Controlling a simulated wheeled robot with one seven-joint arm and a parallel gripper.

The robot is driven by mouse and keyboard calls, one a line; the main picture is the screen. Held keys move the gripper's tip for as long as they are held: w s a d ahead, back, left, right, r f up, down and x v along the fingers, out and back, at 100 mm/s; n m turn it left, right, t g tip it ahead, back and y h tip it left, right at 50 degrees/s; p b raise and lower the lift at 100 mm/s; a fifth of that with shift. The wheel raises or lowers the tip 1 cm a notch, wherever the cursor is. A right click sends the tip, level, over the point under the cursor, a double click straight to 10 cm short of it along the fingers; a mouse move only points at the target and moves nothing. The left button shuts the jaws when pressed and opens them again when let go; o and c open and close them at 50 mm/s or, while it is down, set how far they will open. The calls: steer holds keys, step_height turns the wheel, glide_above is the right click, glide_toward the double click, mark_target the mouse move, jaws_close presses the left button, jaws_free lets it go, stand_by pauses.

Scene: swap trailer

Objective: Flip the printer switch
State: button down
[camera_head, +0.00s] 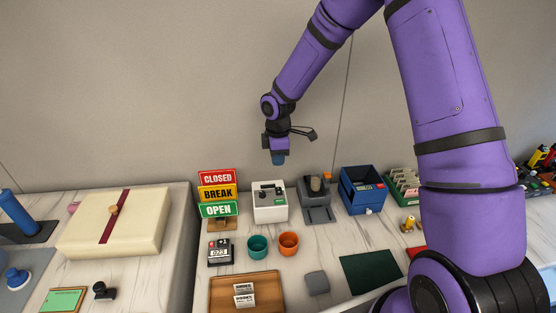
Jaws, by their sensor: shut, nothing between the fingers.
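A small white box-shaped device (270,214), which looks like the printer, stands near the back edge of the counter. Its top has a dark panel and small green parts; which of them is the switch is too small to tell. My gripper (278,160) hangs above and slightly behind it, pointing down, shut and empty. A clear gap shows between the fingertips and the device.
Left of it stand stacked CLOSED, BREAK and OPEN signs (218,194). Right are a grey device (318,215) and a blue box (361,203). In front are a teal cup (257,247), an orange cup (288,244) and a wooden tray (218,294).

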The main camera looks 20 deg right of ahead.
steer(key=shift+w+d+r, duration=0.1)
steer(key=shift+w+r, duration=0.1)
steer(key=shift+w, duration=0.55)
step_height(320, 180, up, 11)
stand_by(0.5)
stand_by(0.3)
